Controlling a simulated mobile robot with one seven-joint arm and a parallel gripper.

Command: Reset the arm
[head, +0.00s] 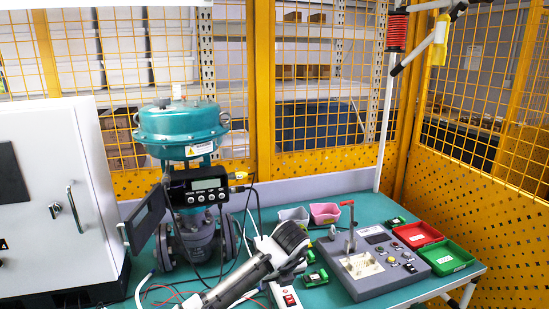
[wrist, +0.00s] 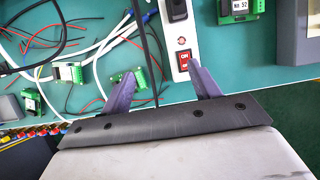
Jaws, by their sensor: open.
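My gripper (wrist: 162,80) is open and empty in the wrist view. The fingers hold nothing. In the head view my arm reaches in from the bottom middle, and I cannot make out the fingertips there. The valve positioner (head: 206,192), with a small display and buttons, is mounted on the teal valve actuator (head: 180,125) left of my arm. A dark panel (head: 146,218) stands out at its left.
A grey test box (head: 372,265) with a red-handled lever stands right of my arm. Red (head: 418,235) and green (head: 446,258) bins are at the right. Loose cables (wrist: 90,50) and several small green boards (wrist: 70,72) lie on the table. A white cabinet (head: 60,190) stands at left.

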